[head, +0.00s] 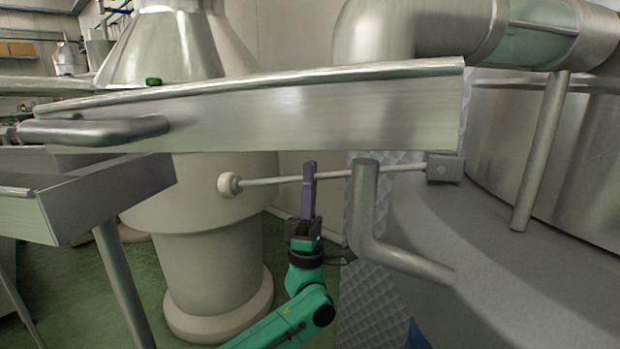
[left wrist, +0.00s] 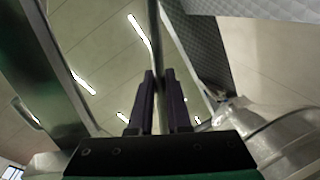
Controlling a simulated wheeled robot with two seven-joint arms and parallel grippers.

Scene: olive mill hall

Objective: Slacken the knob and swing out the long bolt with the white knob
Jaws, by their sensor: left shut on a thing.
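The long bolt (head: 270,181) is a thin pale rod. The white knob (head: 229,184) is on its left end, and a square metal block (head: 444,168) is at its right end. The bolt lies nearly level, a little higher to the right, below a steel trough. My left gripper (head: 309,176) comes up from below with purple fingers shut on the bolt, right of the knob. In the left wrist view the rod (left wrist: 154,35) runs between the two fingers (left wrist: 161,85). The knob cannot be made out there. My right gripper is not in view.
The steel trough (head: 290,118) hangs just above the bolt. A bent steel bar (head: 365,205) stands in front of the rod, right of my gripper. A second steel tray (head: 110,200) is at left. A large round vessel (head: 560,150) fills the right.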

